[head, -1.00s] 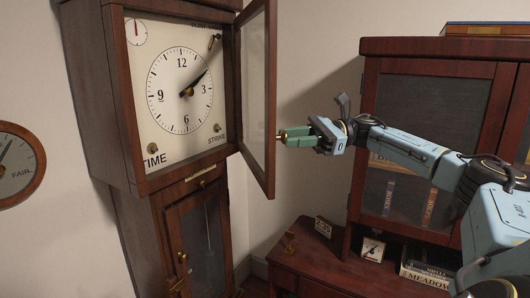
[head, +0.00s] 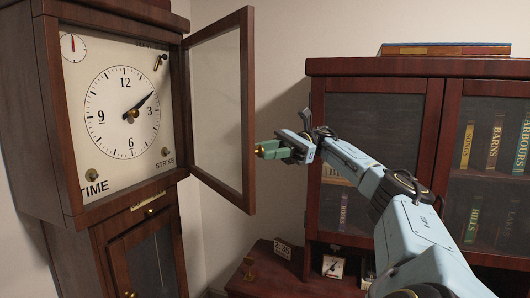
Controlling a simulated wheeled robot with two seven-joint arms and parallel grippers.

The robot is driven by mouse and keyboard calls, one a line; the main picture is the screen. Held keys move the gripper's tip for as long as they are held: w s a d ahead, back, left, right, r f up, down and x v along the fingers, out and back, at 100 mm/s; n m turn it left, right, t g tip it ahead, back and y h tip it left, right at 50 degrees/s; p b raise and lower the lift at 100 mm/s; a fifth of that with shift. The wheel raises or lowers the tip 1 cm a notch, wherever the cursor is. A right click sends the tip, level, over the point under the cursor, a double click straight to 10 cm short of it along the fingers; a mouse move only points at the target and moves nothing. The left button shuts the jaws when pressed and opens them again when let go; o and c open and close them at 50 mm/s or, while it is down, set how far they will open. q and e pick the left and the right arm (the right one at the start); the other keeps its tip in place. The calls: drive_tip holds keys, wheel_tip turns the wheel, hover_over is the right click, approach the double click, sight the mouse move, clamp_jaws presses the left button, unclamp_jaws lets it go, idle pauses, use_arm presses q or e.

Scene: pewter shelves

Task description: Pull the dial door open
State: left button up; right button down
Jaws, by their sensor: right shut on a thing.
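The tall clock's dial door (head: 249,120), a brown wooden frame with a glass pane, stands swung open to the right of the clock face (head: 122,112). Its hinged side is at the right edge of the dial opening. My right gripper (head: 266,150) is at the door's outer edge, shut on the small brass knob (head: 259,150) there. The green fingers hide part of the knob. The dial with its black numerals and hands is uncovered. My left gripper is not in view.
A dark wooden bookcase (head: 418,67) with glass doors stands at the right, behind my right arm. A low desk (head: 262,284) below carries small clocks (head: 333,266). The clock's lower door (head: 121,262) looks shut. Bare wall lies behind the dial door.

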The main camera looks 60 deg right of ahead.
drive_tip(key=c, duration=1.1)
unclamp_jaws()
wheel_tip(320, 180, up, 10)
drive_tip(key=p, duration=0.5)
